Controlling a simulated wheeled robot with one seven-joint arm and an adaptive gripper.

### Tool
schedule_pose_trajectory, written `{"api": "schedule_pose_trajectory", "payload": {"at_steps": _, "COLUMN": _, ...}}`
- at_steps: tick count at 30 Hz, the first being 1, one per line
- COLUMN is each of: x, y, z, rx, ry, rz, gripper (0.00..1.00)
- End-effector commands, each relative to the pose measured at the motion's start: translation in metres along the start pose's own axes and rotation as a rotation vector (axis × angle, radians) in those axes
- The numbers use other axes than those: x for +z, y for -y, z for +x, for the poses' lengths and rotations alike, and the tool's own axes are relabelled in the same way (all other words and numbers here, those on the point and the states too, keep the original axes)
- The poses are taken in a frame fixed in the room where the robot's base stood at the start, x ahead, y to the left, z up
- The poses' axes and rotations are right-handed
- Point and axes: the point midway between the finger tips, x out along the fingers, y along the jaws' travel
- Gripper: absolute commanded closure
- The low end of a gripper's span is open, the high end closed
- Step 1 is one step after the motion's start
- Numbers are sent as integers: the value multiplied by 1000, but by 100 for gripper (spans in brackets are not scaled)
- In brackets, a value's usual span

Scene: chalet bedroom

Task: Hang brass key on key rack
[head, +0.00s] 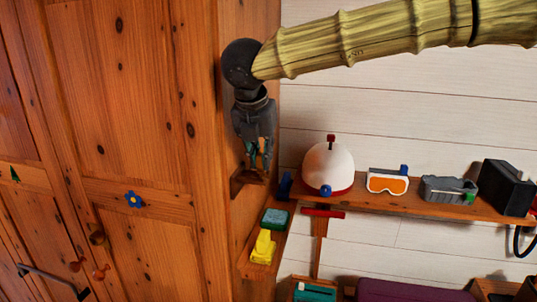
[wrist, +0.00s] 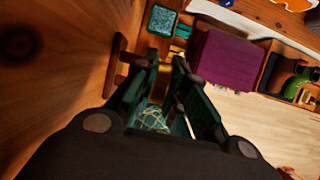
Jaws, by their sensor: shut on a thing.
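My gripper (head: 254,165) hangs fingers down against the side of the wooden wardrobe, at the middle of the head view. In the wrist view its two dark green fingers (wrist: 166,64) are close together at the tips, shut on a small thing. The brass key is mostly hidden between the fingers, and I cannot make out its shape. A small brown wooden piece on the wardrobe side, seemingly the key rack (head: 237,186), is right beside and behind the fingertips. It also shows left of the fingers in the wrist view (wrist: 118,62). I cannot tell whether key and rack touch.
A corner shelf (head: 455,208) to the right holds a white helmet (head: 328,168), orange goggles (head: 387,184) and a black box (head: 506,187). A teal block (head: 275,218) and a yellow object (head: 263,247) sit just below the gripper. A purple box (wrist: 222,60) is lower right.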

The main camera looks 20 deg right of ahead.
Motion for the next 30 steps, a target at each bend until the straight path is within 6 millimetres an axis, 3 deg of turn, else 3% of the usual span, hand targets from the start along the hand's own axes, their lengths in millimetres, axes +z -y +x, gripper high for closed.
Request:
{"api": "schedule_pose_trajectory", "payload": {"at_steps": 8, "x": 0, "y": -15, "z": 0, "rx": 1, "ry": -1, "rz": -1, "gripper": 100}}
{"api": "schedule_pose_trajectory", "payload": {"at_steps": 26, "x": -4, "y": -14, "z": 8, "rx": 0, "ry": 0, "rz": 0, "gripper": 100}}
{"api": "schedule_pose_trajectory", "payload": {"at_steps": 27, "x": -4, "y": -14, "z": 8, "rx": 0, "ry": 0, "rz": 0, "gripper": 84}}
{"api": "schedule_pose_trajectory", "payload": {"at_steps": 30, "x": -4, "y": -14, "z": 8, "rx": 0, "ry": 0, "rz": 0, "gripper": 66}}
